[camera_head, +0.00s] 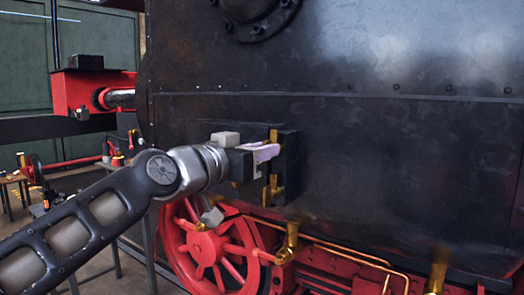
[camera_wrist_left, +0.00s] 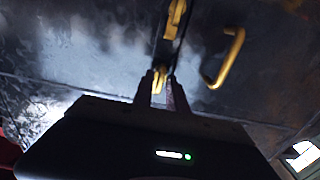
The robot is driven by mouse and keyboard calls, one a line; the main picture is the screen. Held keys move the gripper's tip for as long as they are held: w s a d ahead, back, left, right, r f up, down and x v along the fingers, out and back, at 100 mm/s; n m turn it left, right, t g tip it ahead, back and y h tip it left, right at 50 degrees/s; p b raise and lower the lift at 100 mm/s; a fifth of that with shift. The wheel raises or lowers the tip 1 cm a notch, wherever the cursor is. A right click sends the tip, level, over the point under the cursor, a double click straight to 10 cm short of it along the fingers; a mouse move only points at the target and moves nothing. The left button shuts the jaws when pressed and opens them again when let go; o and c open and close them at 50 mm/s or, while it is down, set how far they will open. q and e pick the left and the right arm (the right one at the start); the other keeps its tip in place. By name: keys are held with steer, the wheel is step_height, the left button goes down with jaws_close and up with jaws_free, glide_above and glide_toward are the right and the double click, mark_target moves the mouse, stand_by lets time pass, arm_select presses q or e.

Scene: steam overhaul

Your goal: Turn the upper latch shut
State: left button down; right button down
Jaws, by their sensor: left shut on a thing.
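A small dark box-like door (camera_head: 291,160) stands out from the black side of the locomotive, with brass fittings on its face. The upper brass latch (camera_head: 274,134) shows just above my left gripper (camera_head: 268,152), and another brass latch (camera_head: 272,191) sits below it. My left gripper reaches in from the left, its fingers against the door face. In the left wrist view the fingertips (camera_wrist_left: 167,88) are closed around the end of a brass piece (camera_wrist_left: 160,78), which looks like the upper latch. The fingers hide part of it, so its exact angle is unclear. My right gripper is not in view.
In the left wrist view a brass handle (camera_wrist_left: 232,58) stands to the right of the fingers, and another brass fitting (camera_wrist_left: 176,18) lies beyond them. Below the door are a red spoked wheel (camera_head: 205,245) and brass pipes (camera_head: 340,252). The black side panel (camera_head: 400,150) to the right is clear.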

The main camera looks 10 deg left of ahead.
arm_select(q)
steer(key=shift+n, duration=0.5)
steer(key=n+p, duration=0.1)
steer(key=n, duration=0.7)
steer(key=n+p, duration=0.2)
steer(key=n, duration=0.7)
steer(key=shift+w+a+f, duration=0.1)
steer(key=shift+a+f, duration=0.1)
stand_by(0.6)
steer(key=c, duration=1.6)
jaws_free()
steer(key=shift+o, duration=0.2)
steer(key=b+v, duration=0.2)
steer(key=v, duration=0.6)
